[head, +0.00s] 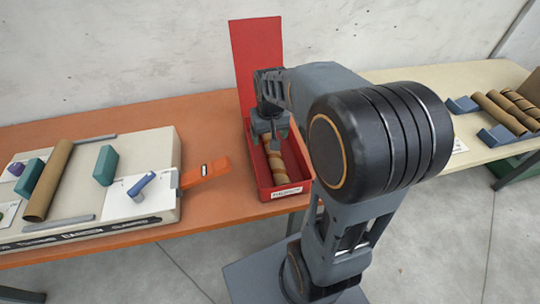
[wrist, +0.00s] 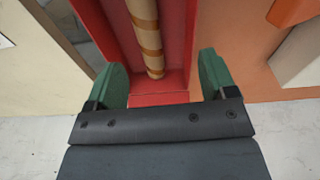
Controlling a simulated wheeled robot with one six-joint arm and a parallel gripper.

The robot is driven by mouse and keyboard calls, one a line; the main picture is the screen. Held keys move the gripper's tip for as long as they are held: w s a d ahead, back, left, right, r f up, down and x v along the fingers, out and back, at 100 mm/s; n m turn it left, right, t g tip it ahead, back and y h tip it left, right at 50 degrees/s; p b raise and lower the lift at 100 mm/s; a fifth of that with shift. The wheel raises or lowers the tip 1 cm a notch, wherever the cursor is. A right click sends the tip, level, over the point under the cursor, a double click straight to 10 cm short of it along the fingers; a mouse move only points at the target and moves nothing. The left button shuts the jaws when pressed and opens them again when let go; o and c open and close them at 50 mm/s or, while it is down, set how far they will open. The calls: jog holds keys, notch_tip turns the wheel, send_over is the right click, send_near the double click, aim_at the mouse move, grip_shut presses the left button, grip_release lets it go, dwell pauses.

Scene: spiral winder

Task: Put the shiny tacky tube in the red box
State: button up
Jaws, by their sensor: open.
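The red box (head: 264,192) stands on the orange table with its red lid (head: 256,55) raised at the back. A brown tube with shiny darker bands (head: 279,178) lies lengthwise inside it. The tube also shows in the wrist view (wrist: 147,30), with the red box floor and walls (wrist: 175,84) around it. My gripper (head: 270,140) is over the back part of the box. In the wrist view my gripper (wrist: 161,82) is open, its green fingers apart on either side, with nothing held between them. My arm hides part of the box's right side in the head view.
A white machine (head: 150,205) with a plain brown tube (head: 48,180), teal blocks and a blue lever (head: 141,186) stands at left. An orange piece (head: 204,173) lies between it and the box. Several tubes (head: 500,112) rest on the pale table at right.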

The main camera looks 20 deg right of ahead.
jog(key=s+a+r+n+t, duration=0.1)
jog(key=s+a, duration=0.4)
jog(key=s, duration=0.6)
jog(key=shift+s+a+r+n+t, duration=0.15)
jog(key=shift+a+r+n+t, duration=0.15)
jog(key=shift+r+t, duration=0.3)
notch_tip(320, 180, up, 5)
jog(key=p, duration=0.4)
jog(key=shift+r, duration=0.2)
